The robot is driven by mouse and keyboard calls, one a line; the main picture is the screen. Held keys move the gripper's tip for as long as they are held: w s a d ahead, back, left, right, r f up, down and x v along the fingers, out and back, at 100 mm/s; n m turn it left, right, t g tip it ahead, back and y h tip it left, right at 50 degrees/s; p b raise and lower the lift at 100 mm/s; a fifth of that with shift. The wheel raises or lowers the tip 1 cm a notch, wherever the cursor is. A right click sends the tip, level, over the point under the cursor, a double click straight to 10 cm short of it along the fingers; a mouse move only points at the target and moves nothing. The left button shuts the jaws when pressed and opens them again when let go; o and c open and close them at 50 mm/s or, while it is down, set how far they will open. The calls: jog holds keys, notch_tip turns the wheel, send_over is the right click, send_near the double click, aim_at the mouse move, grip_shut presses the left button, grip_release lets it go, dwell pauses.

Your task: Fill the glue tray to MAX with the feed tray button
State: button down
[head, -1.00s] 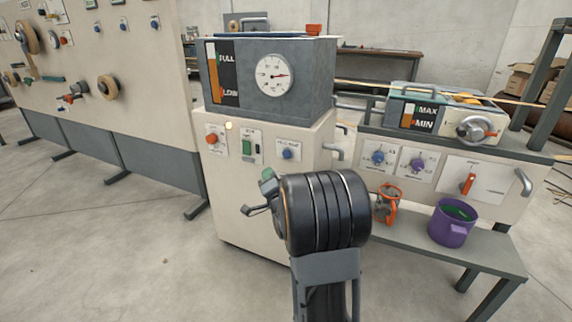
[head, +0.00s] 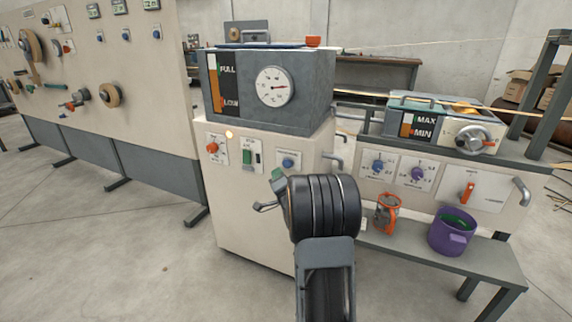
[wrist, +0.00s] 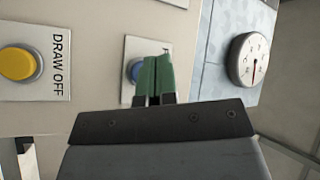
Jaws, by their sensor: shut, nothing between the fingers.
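The blue feed tray button (head: 288,163) is on the cream front panel of the glue tank cabinet. In the wrist view the blue button (wrist: 133,72) is partly hidden behind my fingertips. My gripper (head: 277,178) is shut and empty, its green fingertips just below the button in the head view. They also show in the wrist view (wrist: 156,75). I cannot tell whether they touch the button. The glue tray (head: 398,101) stands at the right. Its gauge (head: 407,124) has an orange column with its top between the MIN and MAX labels; the exact level is too small to read.
An orange knob (head: 212,148) and a green switch (head: 248,155) sit left of the button. A yellow DRAW OFF button (wrist: 18,64) shows in the wrist view. A grey handle (head: 336,162) sticks out at the cabinet's right edge. A purple bucket (head: 451,234) stands on the low shelf.

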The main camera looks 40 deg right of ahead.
jog(key=shift+w+d, duration=0.3)
jog(key=shift+d, duration=0.2)
jog(key=shift+w+d, duration=0.25)
jog(key=shift+d, duration=0.25)
jog(key=shift+w+d, duration=0.1)
jog(key=shift+d, duration=0.1)
dwell(1.4)
jog(key=shift+w+d+b, duration=0.15)
jog(key=shift+d+b, duration=0.05)
jog(key=shift+b, duration=0.1)
jog(key=shift+w+d, duration=0.15)
jog(key=shift+d, duration=0.25)
dwell(1.6)
jog(key=shift+a, duration=0.2)
dwell(1.8)
jog(key=shift+s+a+b, duration=0.35)
jog(key=shift+s+a, duration=0.05)
jog(key=shift+a, duration=0.2)
jog(key=shift+a, duration=0.1)
jog(key=shift+s+a+b, duration=0.2)
jog(key=shift+s+a, duration=0.2)
jog(key=shift+a, duration=0.3)
jog(key=shift+s+a+b, duration=0.25)
jog(key=shift+s+a, duration=0.1)
jog(key=shift+a, duration=0.35)
jog(key=shift+s+a+b, duration=0.2)
jog(key=shift+s+a, duration=0.2)
jog(key=shift+a, duration=0.3)
